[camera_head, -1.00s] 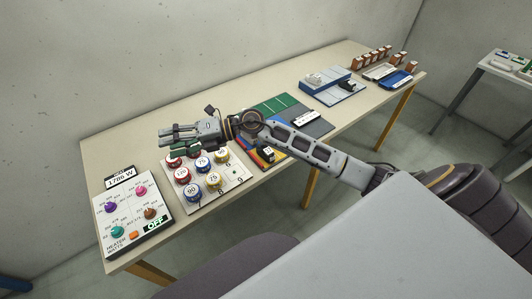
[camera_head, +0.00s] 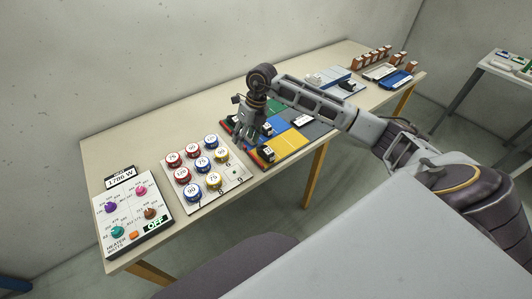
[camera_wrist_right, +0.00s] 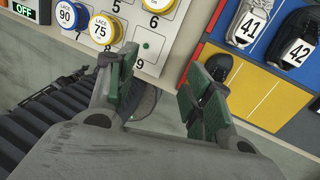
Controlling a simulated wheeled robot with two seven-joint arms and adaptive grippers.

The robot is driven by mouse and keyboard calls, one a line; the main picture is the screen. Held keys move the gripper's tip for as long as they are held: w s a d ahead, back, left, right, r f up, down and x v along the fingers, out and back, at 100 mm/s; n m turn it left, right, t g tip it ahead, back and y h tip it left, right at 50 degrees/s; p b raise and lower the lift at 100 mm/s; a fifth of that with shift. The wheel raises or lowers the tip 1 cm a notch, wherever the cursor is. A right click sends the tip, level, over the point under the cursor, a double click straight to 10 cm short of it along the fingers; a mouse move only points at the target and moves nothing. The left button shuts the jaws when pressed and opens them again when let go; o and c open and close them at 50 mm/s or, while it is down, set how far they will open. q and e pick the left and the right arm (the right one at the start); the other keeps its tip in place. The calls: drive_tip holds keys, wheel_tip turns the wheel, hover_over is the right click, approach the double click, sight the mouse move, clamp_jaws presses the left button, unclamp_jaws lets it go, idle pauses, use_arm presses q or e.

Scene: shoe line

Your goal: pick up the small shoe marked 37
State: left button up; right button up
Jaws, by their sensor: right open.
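My right gripper (camera_head: 244,142) is open, with its fingers pointing down over the near-left part of the coloured sorting mat (camera_head: 291,144). In the right wrist view, nothing is between the two green-padded fingers of the gripper (camera_wrist_right: 161,91). Shoes marked 41 (camera_wrist_right: 249,24) and 42 (camera_wrist_right: 296,50) lie farther in. My left gripper is not in view.
A board of numbered lace spools (camera_head: 205,166) stands left of the mat, close to the gripper. A heater control panel (camera_head: 133,213) is at the table's left end. Shoe trays and several brown boxes (camera_head: 373,57) stand at the far right.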

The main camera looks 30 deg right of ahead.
sight(266, 148)
drive_tip(key=d+r+m+h, duration=0.1)
drive_tip(key=d+h, duration=0.2)
drive_tip(key=d, duration=0.5)
drive_tip(key=shift+s+d+r+g, duration=0.15)
drive_tip(key=shift+d+r+g, duration=0.1)
drive_tip(key=shift+r+g, duration=0.05)
drive_tip(key=shift+a+f+p, duration=0.1)
drive_tip(key=shift+f+p, duration=0.35)
drive_tip(key=shift+f, duration=3.85)
drive_tip(key=shift+a+f+p, duration=0.15)
drive_tip(key=shift+f+p, duration=0.5)
drive_tip(key=shift+f, duration=1.95)
